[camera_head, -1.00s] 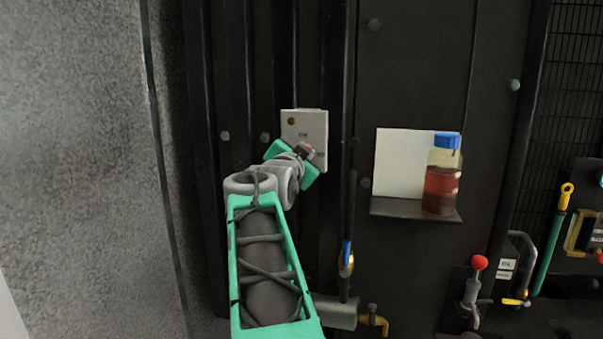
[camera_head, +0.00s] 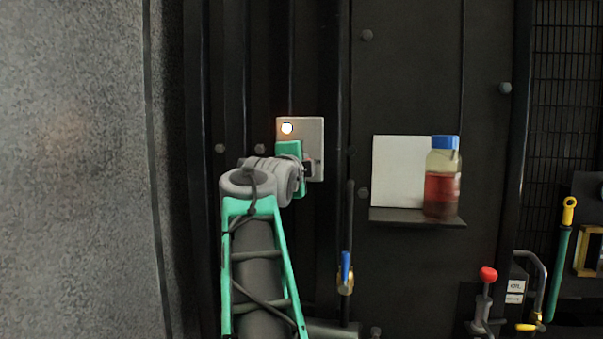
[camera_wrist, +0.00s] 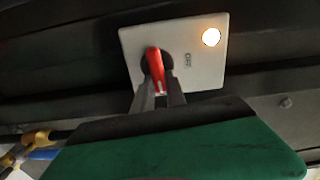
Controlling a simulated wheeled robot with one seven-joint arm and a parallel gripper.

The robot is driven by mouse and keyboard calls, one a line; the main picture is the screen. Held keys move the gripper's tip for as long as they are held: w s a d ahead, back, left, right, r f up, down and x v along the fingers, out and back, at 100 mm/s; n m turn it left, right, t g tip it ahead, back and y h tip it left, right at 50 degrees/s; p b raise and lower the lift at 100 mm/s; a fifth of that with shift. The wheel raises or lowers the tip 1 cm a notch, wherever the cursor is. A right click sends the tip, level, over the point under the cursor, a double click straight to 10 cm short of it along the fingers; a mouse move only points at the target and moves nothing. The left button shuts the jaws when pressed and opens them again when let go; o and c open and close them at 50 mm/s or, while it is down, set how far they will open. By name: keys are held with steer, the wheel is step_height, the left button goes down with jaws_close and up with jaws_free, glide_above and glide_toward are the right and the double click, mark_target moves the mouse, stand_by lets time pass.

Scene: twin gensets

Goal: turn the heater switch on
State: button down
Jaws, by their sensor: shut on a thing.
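The heater switch panel (camera_head: 314,135) is a pale plate on the dark wall, and it also shows in the wrist view (camera_wrist: 195,75). Its round lamp (camera_head: 287,128) glows bright white; in the wrist view the lamp (camera_wrist: 211,37) is lit warm white. The red switch handle (camera_wrist: 155,66) sits on a dark round base on the plate. My gripper (camera_wrist: 158,88) is shut on the red handle, with its fingers on either side. In the head view my gripper (camera_head: 303,168) covers the lower part of the plate, and the handle is hidden there.
A shelf (camera_head: 395,215) right of the panel holds a blue-capped bottle (camera_head: 441,180) of dark red liquid. A blue-handled valve (camera_head: 346,272) is below the panel. A red-knobbed lever (camera_head: 487,275) and a yellow-ended green handle (camera_head: 562,245) are at lower right.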

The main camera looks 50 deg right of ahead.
steer(key=shift+f+m+b, duration=0.15)
steer(key=shift+m+b, duration=0.2)
steer(key=shift+m, duration=0.25)
steer(key=c, duration=1.4)
jaws_free()
steer(key=shift+o, duration=0.2)
steer(key=v, duration=0.7)
steer(key=shift+s+a, duration=0.25)
steer(key=shift+a, duration=0.1)
